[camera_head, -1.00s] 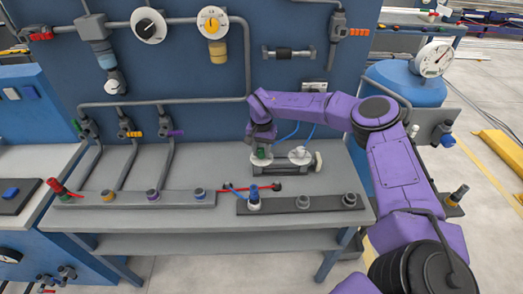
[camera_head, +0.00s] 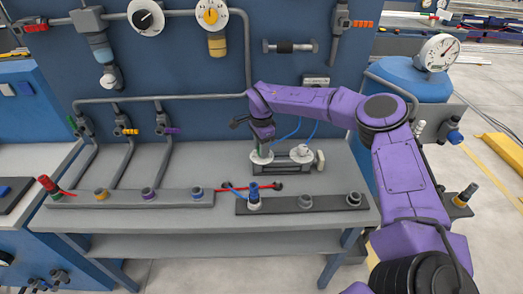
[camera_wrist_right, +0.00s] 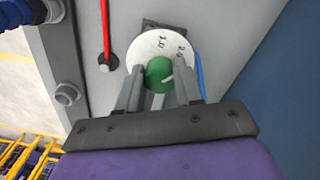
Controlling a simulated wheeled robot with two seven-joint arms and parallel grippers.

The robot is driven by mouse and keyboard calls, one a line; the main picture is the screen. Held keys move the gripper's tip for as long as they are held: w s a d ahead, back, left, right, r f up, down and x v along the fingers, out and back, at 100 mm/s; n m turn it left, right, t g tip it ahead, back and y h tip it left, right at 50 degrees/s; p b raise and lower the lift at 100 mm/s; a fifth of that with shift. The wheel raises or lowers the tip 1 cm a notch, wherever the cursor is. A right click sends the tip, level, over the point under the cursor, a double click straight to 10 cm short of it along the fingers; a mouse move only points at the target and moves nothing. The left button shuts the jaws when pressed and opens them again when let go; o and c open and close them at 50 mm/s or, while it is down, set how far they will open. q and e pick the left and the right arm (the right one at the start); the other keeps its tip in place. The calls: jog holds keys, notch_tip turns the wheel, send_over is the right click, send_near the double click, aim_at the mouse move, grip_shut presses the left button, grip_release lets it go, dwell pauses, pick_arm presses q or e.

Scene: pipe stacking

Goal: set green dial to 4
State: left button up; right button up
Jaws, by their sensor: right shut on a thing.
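The green dial (camera_wrist_right: 160,74) is a round green knob with a pale pointer line on a white disc. The disc shows the marks 1.0 and 2.0 in the right wrist view; its other marks are hidden or out of frame. My right gripper (camera_wrist_right: 162,88) is shut on the green knob, one finger on each side. In the head view my right gripper (camera_head: 262,146) points down over the left disc of a small fixture, and the dial (camera_head: 261,157) is mostly hidden beneath it. My left gripper is not in view.
A second white dial (camera_head: 301,152) stands right of the green one. A dark strip with sockets (camera_head: 330,202) and a grey strip (camera_head: 125,198) lie in front. A red cable (camera_wrist_right: 105,30) and a blue cable (camera_wrist_right: 199,75) run close by. The blue back panel (camera_head: 200,75) rises behind.

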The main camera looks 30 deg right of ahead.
jog(key=m+b, duration=0.2)
jog(key=m, duration=0.3)
jog(key=shift+w+m, duration=0.15)
jog(key=shift+m, duration=0.15)
jog(key=m+b, duration=0.2)
jog(key=m, duration=0.2)
jog(key=m+b, duration=0.3)
jog(key=m, duration=0.2)
jog(key=shift+d+m, duration=0.15)
jog(key=shift+m, duration=0.25)
jog(key=shift+r+m+b, duration=0.15)
jog(key=shift+m+b, duration=0.85)
jog(key=shift+m, duration=1)
jog(key=o, duration=0.9)
jog(key=shift+o, duration=0.6)
